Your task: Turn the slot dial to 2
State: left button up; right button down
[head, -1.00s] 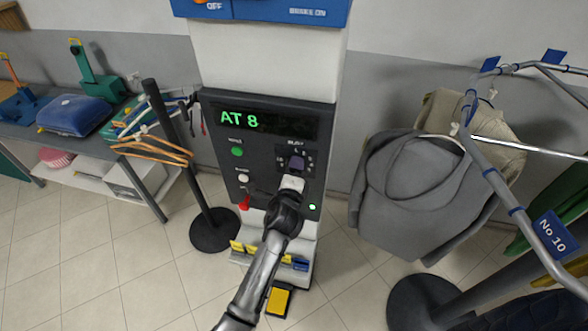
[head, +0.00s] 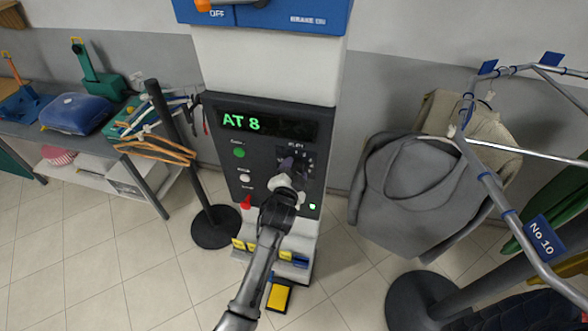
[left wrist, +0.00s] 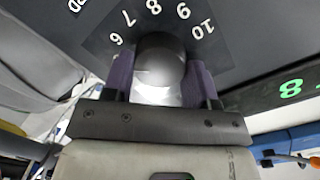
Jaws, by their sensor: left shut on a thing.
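The slot dial (left wrist: 158,58) is a rounded grey knob on the dark control panel (head: 228,178). In the left wrist view it sits between the purple fingers of my left gripper (left wrist: 160,82), which is shut on it. White numbers from 6 to 10 show on the plate around it. In the head view my left gripper (head: 289,166) is at the panel's right side and hides most of the dial. The green display (head: 242,122) reads "AT 8". The dial's pointer cannot be made out. My right gripper is not in view.
A black post (head: 177,150) stands left of the machine. A grey jacket (head: 415,190) hangs on a rail to the right.

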pick_arm(q)
jog(key=n, duration=0.4)
jog(key=shift+a+h+p, duration=0.1)
jog(key=shift+h+p, duration=0.2)
jog(key=shift+h, duration=0.1)
jog(key=n, duration=0.4)
jog(key=shift+a+f+h, duration=0.1)
jog(key=shift+f+h, duration=0.05)
jog(key=shift+h, duration=0.15)
jog(key=n, duration=0.3)
jog(key=shift+n, duration=0.3)
jog(key=n+b, duration=0.1)
jog(key=n, duration=0.3)
jog(key=shift+f+h, duration=0.1)
jog(key=shift+h, duration=0.3)
jog(key=shift+n+b, duration=0.4)
jog(key=shift+n, duration=0.5)
jog(key=shift+t, duration=0.3)
jog(key=shift+n, duration=0.3)
